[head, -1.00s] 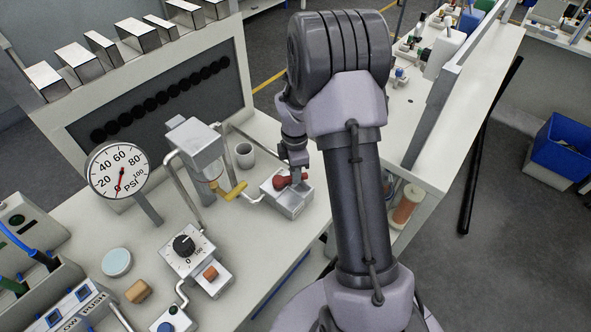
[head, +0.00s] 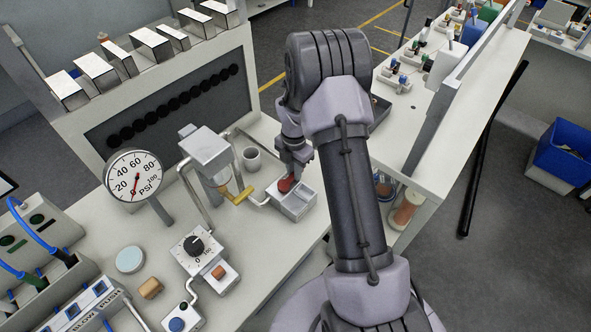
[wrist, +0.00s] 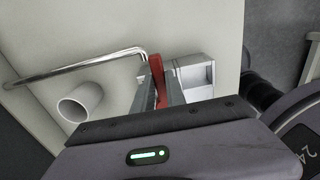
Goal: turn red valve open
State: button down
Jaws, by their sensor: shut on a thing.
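The red valve (head: 286,185) sits on a pale grey box (head: 295,205) at the right end of the pipe on the bench. My gripper (head: 292,170) comes down onto it from above and is shut on its handle. In the wrist view the red handle (wrist: 156,77) stands as a narrow strip between my gripper's two fingers (wrist: 159,92). The grey box (wrist: 197,77) shows beside it. The fingers hide the handle's lower part, and the arm hides some of the valve in the head view.
A white cup (head: 251,159) stands close behind the valve, and a yellow lever (head: 237,197) sits left of it. The pressure gauge (head: 133,176) and black dial (head: 195,246) stand further left. Bare bench lies in front of the valve box.

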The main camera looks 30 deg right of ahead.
dwell(0.5)
jog(key=c, duration=1.4)
grip_release()
jog(key=shift+o, duration=0.2)
notch_tip(320, 180, up, 18)
jog(key=p, duration=0.3)
jog(key=shift+f+p, duration=0.25)
jog(key=shift+p, duration=0.05)
